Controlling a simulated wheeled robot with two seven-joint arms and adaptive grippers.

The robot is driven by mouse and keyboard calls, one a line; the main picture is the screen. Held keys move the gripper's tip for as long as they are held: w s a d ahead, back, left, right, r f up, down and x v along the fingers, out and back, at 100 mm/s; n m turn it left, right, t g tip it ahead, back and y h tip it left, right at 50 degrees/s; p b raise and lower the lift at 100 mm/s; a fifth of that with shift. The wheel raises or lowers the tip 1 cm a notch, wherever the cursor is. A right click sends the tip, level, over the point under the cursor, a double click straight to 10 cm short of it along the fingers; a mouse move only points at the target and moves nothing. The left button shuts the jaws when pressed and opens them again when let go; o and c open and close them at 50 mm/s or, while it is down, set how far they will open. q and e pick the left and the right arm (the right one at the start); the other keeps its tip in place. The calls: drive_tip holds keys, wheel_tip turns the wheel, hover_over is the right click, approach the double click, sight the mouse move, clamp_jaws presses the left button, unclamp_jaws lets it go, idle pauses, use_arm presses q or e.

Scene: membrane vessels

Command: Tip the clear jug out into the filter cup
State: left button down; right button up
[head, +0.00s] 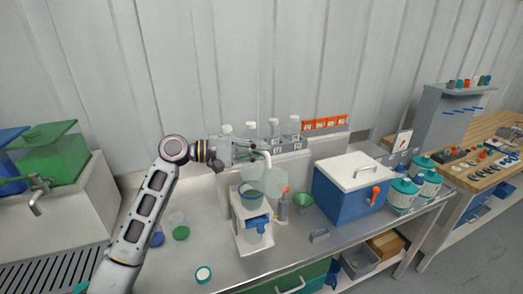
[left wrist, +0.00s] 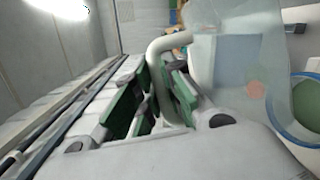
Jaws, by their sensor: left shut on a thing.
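My left gripper (head: 254,153) is shut on the white handle of the clear jug (head: 264,180); the handle also shows between its green-padded fingers (left wrist: 162,95) in the left wrist view. The jug is see-through and looks tilted, held above and beside the filter cup (head: 250,196). The cup has a blue rim and sits on a white stand (head: 252,240) with a blue part at its front. In the left wrist view the jug's clear wall (left wrist: 235,60) is near the cup's blue rim (left wrist: 300,138), with green inside. I cannot tell whether liquid is flowing. My right gripper is not in view.
A green funnel (head: 303,200) and an orange-topped bottle (head: 283,205) stand close right of the stand. A blue box with a white lid (head: 348,188) is farther right. Several white-topped bottles line the back.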

use_arm(q)
drive_tip(key=shift+w+a+r+n+h+p, duration=0.15)
drive_tip(key=shift+w+a+n+p, duration=0.15)
drive_tip(key=shift+w+p, duration=0.1)
drive_tip(key=shift+w+a+r+n+h+p, duration=0.1)
drive_tip(key=shift+w+a+n+h+p, duration=0.1)
drive_tip(key=shift+w+n+p, duration=0.15)
drive_tip(key=shift+w+a+n+p, duration=0.25)
drive_tip(key=shift+w+n+p, duration=0.1)
drive_tip(key=shift+w+p, duration=0.1)
drive_tip(key=shift+w+a+n+h+p, duration=0.25)
drive_tip(key=shift+w+n+h+p, duration=0.05)
drive_tip(key=shift+w+h, duration=0.05)
drive_tip(key=shift+w, duration=0.1)
idle(0.5)
idle(0.7)
drive_tip(key=shift+a, duration=0.1)
